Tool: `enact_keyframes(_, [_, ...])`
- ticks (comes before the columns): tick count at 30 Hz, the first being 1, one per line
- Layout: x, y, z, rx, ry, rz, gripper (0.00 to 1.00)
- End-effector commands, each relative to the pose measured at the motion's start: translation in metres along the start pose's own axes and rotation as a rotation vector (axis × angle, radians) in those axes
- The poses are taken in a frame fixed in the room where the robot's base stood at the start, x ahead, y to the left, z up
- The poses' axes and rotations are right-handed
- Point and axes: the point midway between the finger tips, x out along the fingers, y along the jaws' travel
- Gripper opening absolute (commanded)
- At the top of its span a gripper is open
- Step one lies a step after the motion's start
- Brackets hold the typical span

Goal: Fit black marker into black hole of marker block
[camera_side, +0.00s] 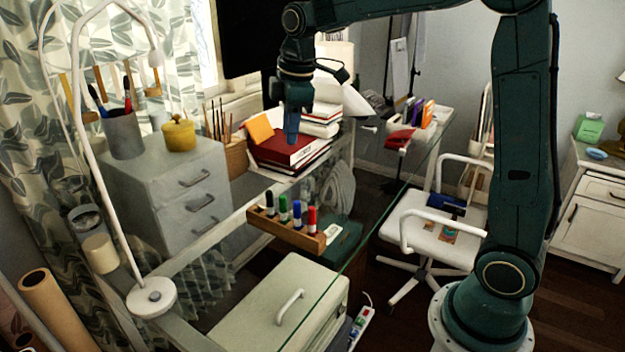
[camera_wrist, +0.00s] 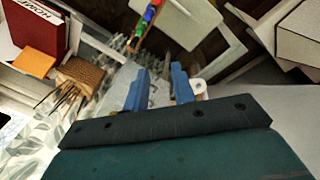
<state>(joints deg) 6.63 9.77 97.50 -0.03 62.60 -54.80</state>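The wooden marker block (camera_side: 287,234) sits on the glass desk in the side view. Several markers stand upright in a row in it. The holes are hidden under the markers.
A red book (camera_side: 290,148) lies on a stack behind the block. A white lamp (camera_side: 152,294), a grey drawer unit (camera_side: 178,185) and a pencil cup (camera_side: 124,135) are at left. A white chair (camera_side: 430,235) stands at right. The glass around the block looks mostly clear.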

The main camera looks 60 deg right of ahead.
Motion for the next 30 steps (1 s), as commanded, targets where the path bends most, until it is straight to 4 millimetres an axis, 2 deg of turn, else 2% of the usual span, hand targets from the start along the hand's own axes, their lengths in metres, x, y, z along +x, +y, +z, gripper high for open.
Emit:
enact_keyframes(1, [-0.010,-0.012,0.005,0.035,0.011,0.014,0.26])
enact_keyframes(6, [-0.032,-0.047,0.022,0.166,0.047,0.047,0.26])
enact_keyframes(15, [-0.053,-0.110,0.057,0.395,0.123,0.092,0.26])
enact_keyframes(22, [-0.056,-0.156,0.086,0.571,0.192,0.113,0.26])
enact_keyframes(30, [-0.044,-0.202,0.117,0.756,0.271,0.118,0.26])
